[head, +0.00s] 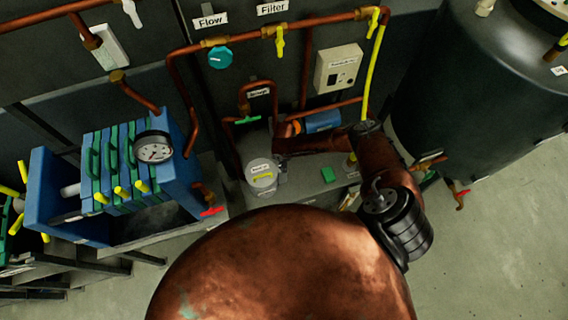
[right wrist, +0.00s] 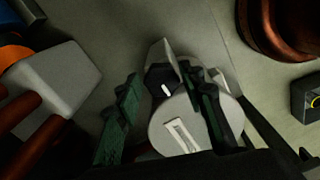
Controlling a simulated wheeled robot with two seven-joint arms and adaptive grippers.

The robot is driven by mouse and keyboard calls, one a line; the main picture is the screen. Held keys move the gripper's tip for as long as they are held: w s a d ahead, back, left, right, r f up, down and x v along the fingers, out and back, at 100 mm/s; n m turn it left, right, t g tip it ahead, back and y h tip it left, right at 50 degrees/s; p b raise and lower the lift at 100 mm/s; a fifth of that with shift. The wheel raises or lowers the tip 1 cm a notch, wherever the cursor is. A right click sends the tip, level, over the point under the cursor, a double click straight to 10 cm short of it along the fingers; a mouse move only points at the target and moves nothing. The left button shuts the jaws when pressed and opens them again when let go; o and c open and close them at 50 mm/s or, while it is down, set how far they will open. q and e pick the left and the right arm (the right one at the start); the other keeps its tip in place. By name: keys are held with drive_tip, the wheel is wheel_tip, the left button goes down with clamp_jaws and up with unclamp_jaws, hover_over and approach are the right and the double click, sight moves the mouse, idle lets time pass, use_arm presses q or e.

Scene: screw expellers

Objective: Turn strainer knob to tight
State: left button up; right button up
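The strainer (head: 262,184) is a grey-white cylinder with a small label and a yellow strip on top, left of centre in the head view. In the right wrist view its round pale lid (right wrist: 160,132) bears a narrow white rectangle. A dark knob-like part (right wrist: 160,84) with a white mark sits at the lid's edge. My right gripper (right wrist: 160,74) is open, one green-padded finger left of the dark part, the other across the lid's right side. I cannot tell whether either finger touches. In the head view I cannot make out its fingers. My left gripper is not in view.
A blue motor (head: 322,121) with an orange end lies close behind the strainer. Copper pipes (head: 185,90) run along the panel. A blue press with a gauge (head: 153,147) stands left, a dark tank (head: 455,90) right. Floor (head: 500,235) is clear at right.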

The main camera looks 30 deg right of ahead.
drive_tip(key=shift+o, duration=1.1)
wheel_tip(320, 180, up, 12)
